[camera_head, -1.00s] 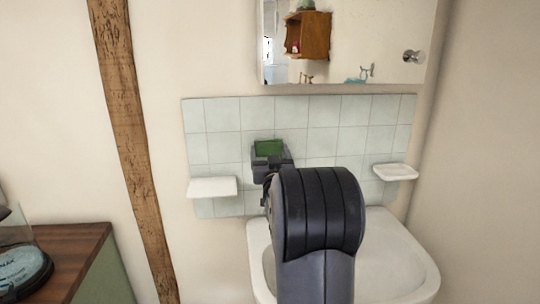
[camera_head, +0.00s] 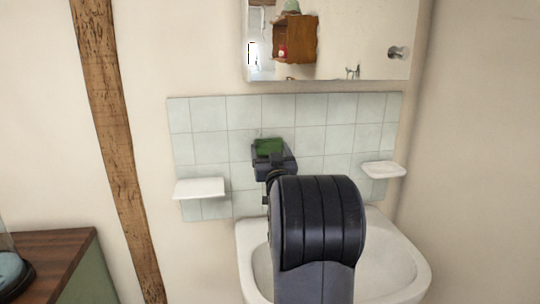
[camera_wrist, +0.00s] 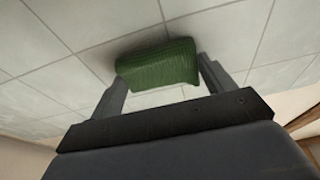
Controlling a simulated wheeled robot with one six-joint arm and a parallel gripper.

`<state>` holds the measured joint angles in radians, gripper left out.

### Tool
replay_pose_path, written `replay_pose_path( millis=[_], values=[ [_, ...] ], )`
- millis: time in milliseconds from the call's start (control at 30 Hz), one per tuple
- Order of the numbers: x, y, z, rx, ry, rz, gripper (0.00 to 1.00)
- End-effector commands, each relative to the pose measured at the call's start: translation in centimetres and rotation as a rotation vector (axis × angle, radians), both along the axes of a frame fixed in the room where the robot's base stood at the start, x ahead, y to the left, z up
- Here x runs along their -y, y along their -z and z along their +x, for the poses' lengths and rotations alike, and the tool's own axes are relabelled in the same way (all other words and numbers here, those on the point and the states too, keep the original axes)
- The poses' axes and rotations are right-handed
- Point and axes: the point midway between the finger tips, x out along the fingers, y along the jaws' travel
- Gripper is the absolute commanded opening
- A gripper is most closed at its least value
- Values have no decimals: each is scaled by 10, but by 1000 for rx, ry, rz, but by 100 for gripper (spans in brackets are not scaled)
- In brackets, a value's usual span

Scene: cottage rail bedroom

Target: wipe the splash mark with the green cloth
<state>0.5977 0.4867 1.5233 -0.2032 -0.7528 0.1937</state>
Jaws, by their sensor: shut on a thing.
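The green cloth (camera_head: 269,146) is held in front of the pale green wall tiles (camera_head: 210,150), above the sink. In the wrist view the cloth (camera_wrist: 158,65) is a folded block between my two fingers, close against the tiles or touching them; I cannot tell which. My gripper (camera_head: 271,158) is shut on it; it also shows in the wrist view (camera_wrist: 160,85). No splash mark shows on the visible tiles. The patch behind the cloth and gripper is hidden.
A white shelf (camera_head: 200,188) sticks out at the left of the tiles and a soap dish (camera_head: 383,170) at the right. The white sink (camera_head: 400,265) is below. A mirror cabinet (camera_head: 330,40) hangs above. A wooden-topped cabinet (camera_head: 45,255) stands at lower left.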

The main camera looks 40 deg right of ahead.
Motion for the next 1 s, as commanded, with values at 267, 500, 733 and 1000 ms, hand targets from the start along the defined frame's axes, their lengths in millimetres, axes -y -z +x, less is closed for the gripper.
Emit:
replay_pose_path(
  millis=[267,500,733,1000],
  values=[
    [-23,2,14,1,-6,-1,59],
    [-35,1,21,-3,-5,-2,59],
    [-35,-7,19,-1,-5,-2,59],
    [-17,-8,8,0,0,-2,59]
  ],
)
